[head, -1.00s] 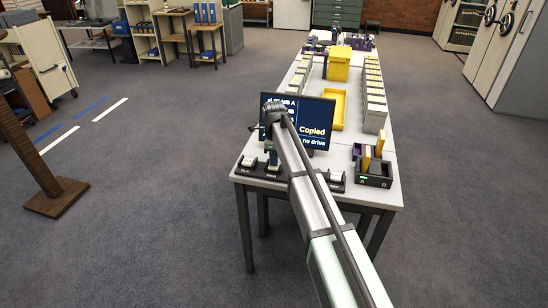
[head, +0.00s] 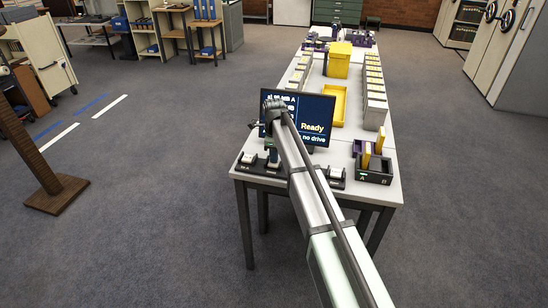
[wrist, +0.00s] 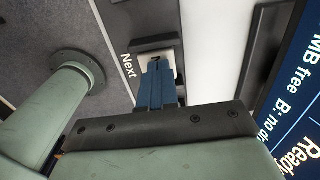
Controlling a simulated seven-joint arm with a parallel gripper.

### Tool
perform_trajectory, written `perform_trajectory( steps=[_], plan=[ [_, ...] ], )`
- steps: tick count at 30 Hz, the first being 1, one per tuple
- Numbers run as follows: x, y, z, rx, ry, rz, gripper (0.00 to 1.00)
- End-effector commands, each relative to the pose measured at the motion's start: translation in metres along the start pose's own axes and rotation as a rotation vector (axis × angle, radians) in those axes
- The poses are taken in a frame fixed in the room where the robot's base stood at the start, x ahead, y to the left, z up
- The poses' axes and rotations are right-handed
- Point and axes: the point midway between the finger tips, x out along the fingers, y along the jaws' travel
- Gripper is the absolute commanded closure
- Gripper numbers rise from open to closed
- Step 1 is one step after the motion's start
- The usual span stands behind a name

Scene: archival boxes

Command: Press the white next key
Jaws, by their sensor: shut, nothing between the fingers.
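The white next key (wrist: 172,56) sits in a dark housing, with the word "Next" printed beside it, in the wrist view. My gripper (wrist: 158,66) has its blue fingers together, with nothing between them. The fingertips are over the key and hide part of it; I cannot tell whether they touch it or whether it is pressed down. In the head view my gripper (head: 272,157) is low at the front of the table, and my arm hides some of the key area. The screen (head: 318,115) behind reads "Ready" and "no drive".
Another white key (head: 248,159) is to the left and one (head: 336,173) to the right. A dark two-slot dock (head: 374,174) marked A and B stands at the right. A yellow tray (head: 343,108) and rows of boxes (head: 374,88) lie behind the screen.

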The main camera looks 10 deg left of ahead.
Motion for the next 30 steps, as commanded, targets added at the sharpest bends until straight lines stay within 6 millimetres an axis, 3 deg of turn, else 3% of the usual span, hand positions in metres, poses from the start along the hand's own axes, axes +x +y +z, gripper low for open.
perform_trajectory(
  steps=[9,18,30],
  plan=[
    [-0.068,-0.001,0.001,0.0,-0.006,-0.012,1.0],
    [-0.117,-0.001,0.001,0.0,-0.006,-0.012,1.0],
    [-0.135,0.0,0.0,0.0,-0.005,-0.011,1.0]
  ],
)
